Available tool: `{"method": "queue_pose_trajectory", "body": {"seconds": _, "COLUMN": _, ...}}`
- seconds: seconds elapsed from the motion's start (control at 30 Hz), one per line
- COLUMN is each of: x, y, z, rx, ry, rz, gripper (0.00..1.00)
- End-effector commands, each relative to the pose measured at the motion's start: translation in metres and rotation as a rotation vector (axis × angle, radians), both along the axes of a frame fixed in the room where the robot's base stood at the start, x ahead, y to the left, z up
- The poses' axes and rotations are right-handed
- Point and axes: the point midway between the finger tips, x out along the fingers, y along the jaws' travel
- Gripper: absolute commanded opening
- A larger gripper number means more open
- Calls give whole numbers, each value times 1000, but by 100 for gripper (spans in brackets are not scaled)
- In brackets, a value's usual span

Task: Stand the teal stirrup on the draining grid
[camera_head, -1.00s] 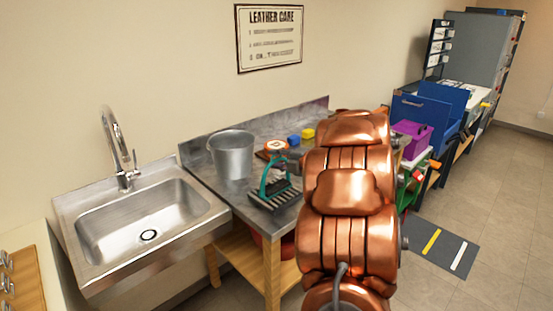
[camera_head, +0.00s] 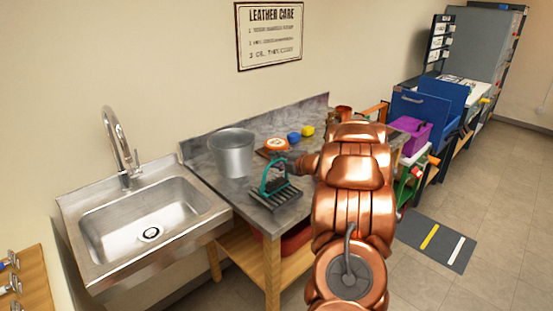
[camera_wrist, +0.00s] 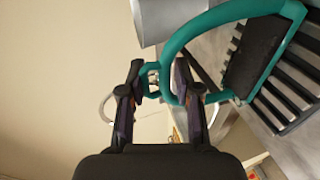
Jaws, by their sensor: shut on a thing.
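The teal stirrup (camera_head: 265,174) is at the draining grid (camera_head: 275,199) on the metal counter, its arch up and its tread low. In the wrist view the stirrup (camera_wrist: 176,42) has its small top loop between the two fingers of my gripper (camera_wrist: 163,82), which is shut on it. Its dark tread (camera_wrist: 252,58) lies over or against the black bars of the grid (camera_wrist: 290,88); I cannot tell if it bears fully on them. In the head view my copper arm hides part of the counter, and my gripper (camera_head: 284,163) is small there.
A metal bucket (camera_head: 232,155) stands just behind and left of the grid. An orange-and-white round item (camera_head: 276,145), a blue block (camera_head: 293,138) and a yellow block (camera_head: 307,131) lie farther back. A steel sink (camera_head: 145,222) is at left.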

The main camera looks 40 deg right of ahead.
Motion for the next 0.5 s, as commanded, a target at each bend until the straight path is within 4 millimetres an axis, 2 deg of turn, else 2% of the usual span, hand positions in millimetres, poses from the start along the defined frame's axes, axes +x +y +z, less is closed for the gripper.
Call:
{"method": "queue_pose_trajectory", "body": {"seconds": 0.37, "x": 0, "y": 0, "z": -3, "rx": -3, "ry": -2, "rz": 1, "gripper": 0}}
{"method": "queue_pose_trajectory", "body": {"seconds": 0.4, "x": 0, "y": 0, "z": -2, "rx": -3, "ry": -1, "rz": 1, "gripper": 37}}
{"method": "queue_pose_trajectory", "body": {"seconds": 0.5, "x": 0, "y": 0, "z": -2, "rx": -3, "ry": -1, "rz": 1, "gripper": 47}}
